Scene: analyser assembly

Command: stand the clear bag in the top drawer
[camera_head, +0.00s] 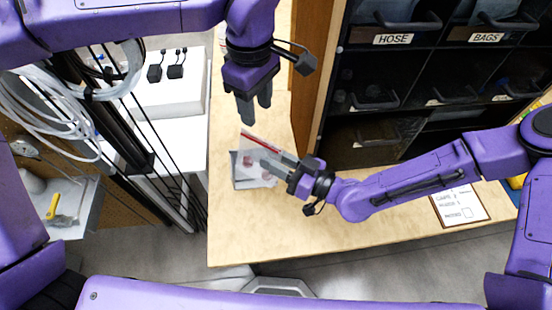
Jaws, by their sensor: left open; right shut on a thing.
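The clear bag (242,177) has a red strip along its top edge and some reddish contents. It is at the left part of the wooden table (310,235). My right gripper (268,163) is shut on the bag from the right; whether the bag touches the table I cannot tell. My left gripper (255,112) is open and empty, pointing down above and behind the bag. The dark drawer cabinet stands at the back right, with drawers labelled HOSE (393,39) and BAGS (486,38) in its uppermost visible row. Its top is cut off by the frame.
A framed sheet (460,206) lies at the right of the table, near my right arm. Coiled clear tubing (60,110), black rods and a white surface (180,95) are at the left. A yellow-handled tool (53,206) lies lower left. The table's front middle is clear.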

